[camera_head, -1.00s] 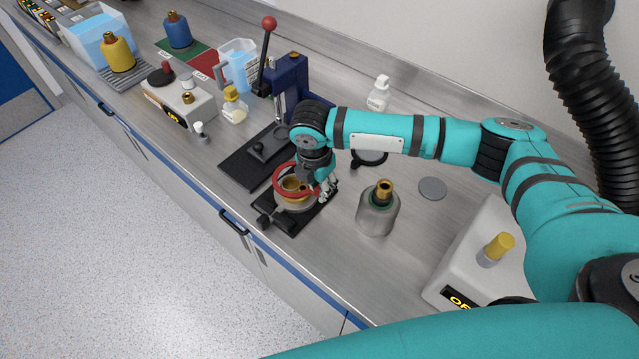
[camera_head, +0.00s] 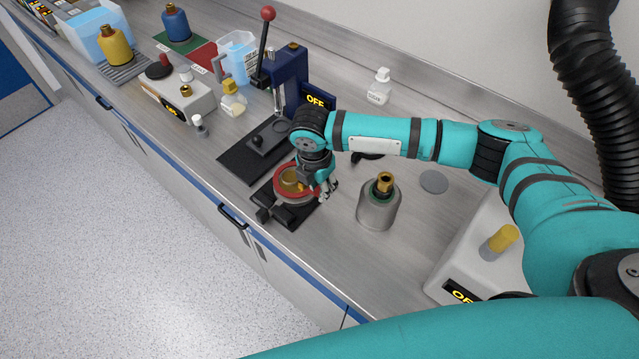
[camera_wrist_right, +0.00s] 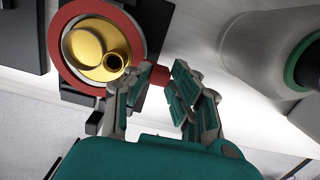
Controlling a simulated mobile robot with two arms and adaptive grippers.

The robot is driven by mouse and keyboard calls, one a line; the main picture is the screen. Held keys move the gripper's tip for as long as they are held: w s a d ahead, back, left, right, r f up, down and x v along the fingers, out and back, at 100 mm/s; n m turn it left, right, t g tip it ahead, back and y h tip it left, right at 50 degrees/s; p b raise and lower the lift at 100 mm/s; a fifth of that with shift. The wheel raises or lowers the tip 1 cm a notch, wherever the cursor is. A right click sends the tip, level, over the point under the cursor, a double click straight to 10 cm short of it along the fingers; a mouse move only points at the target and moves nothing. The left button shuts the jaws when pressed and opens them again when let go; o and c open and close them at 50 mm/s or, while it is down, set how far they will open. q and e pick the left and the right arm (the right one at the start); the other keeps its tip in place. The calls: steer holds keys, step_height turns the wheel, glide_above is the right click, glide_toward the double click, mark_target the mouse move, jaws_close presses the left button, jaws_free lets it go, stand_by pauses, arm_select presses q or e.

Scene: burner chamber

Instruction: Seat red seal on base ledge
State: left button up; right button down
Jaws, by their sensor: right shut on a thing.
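The red seal (camera_head: 279,187) is a red ring with a small tab. It lies around the brass burner part (camera_head: 289,182) and over the grey round base (camera_head: 284,200), which sits on a black fixture (camera_head: 292,215). In the right wrist view the red seal (camera_wrist_right: 63,62) encircles the brass part (camera_wrist_right: 92,62) and looks roughly level. My right gripper (camera_wrist_right: 160,80) is shut on the seal's tab at its side. Whether the seal fully touches the base ledge cannot be told. My left gripper is not in view.
A grey bottle with a brass neck (camera_head: 377,211) stands right of the fixture. A black plate (camera_head: 245,160) and a blue press with a red-knobbed lever (camera_head: 290,80) are behind it. A white box with an OFF display (camera_head: 456,275) is at front right. The counter's front edge is close.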

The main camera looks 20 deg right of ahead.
steer(key=shift+f+b, duration=0.4)
steer(key=shift+f, duration=0.55)
steer(key=c, duration=1.1)
jaws_free()
steer(key=r, duration=0.8)
steer(key=s+a+r, duration=0.1)
steer(key=r, duration=0.3)
steer(key=shift+a+f, duration=0.1)
